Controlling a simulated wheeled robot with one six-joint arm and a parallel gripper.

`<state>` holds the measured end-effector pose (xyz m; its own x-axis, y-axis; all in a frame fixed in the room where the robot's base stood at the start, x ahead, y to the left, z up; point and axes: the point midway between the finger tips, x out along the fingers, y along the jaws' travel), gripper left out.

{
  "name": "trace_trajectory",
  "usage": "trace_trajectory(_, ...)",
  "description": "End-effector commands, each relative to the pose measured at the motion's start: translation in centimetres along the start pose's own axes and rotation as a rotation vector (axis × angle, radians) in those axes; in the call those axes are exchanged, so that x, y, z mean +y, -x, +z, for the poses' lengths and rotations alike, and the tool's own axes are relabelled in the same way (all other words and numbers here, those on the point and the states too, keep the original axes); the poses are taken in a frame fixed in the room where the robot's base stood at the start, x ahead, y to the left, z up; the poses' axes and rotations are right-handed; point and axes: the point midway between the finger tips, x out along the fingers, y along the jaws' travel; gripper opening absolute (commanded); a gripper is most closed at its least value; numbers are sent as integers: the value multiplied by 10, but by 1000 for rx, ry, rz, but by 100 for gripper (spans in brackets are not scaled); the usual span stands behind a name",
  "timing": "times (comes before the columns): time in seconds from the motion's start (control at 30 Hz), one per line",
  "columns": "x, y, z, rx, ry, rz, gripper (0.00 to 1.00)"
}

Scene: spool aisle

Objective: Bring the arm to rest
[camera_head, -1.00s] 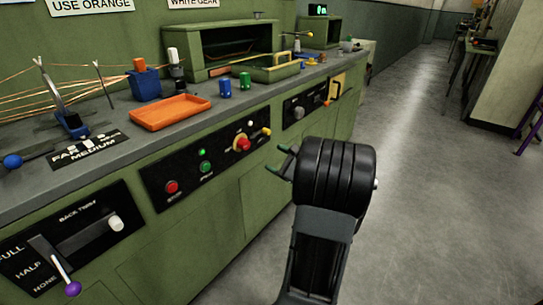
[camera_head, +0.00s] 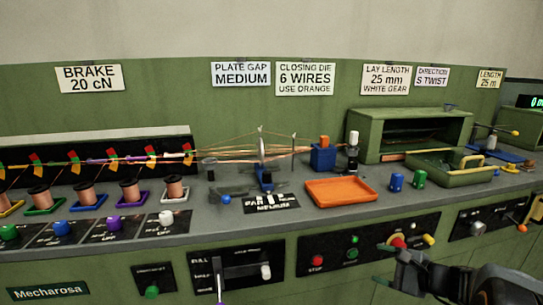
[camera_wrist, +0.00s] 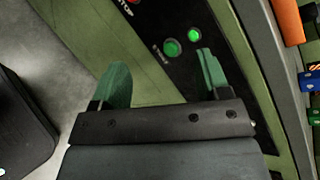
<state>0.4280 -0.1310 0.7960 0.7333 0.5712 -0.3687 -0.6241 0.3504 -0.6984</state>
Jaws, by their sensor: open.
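My gripper (camera_head: 416,262) shows at the lower right of the head view, in front of the green machine's control panel (camera_head: 318,262). In the wrist view my gripper (camera_wrist: 163,82) has its two green fingers spread apart with nothing between them. The green front of the machine lies beyond the fingers. A lit green lamp (camera_wrist: 194,35) and a green button (camera_wrist: 172,47) show near the right finger. Part of my arm fills the lower right corner of the head view and hides some of the front there.
On the grey worktop stand an orange tray (camera_head: 341,191), blue and green cylinders (camera_head: 396,182), a green tray (camera_head: 451,166) and several copper spools (camera_head: 175,189). A purple-knobbed lever and other knobs stick out of the front. Grey floor (camera_wrist: 60,55) shows left in the wrist view.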

Motion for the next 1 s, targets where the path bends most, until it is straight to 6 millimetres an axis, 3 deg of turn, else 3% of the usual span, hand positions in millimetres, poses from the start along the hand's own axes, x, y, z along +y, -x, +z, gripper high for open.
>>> trace_trajectory(0.03, -14, 3, 51, -10, 97, 117, 69)
trace_trajectory(0.1, -6, 3, 93, -13, 239, 279, 69)
trace_trajectory(0.3, 4, 30, 185, -3, 698, 671, 69)
trace_trajectory(0.4, 0, 50, 216, 9, 936, 813, 69)
trace_trajectory(0.53, -11, 73, 244, 29, 1207, 942, 69)
trace_trajectory(0.7, -27, 92, 265, 56, 1463, 1030, 69)
trace_trajectory(1.0, -35, 100, 274, 77, 1614, 1072, 69)
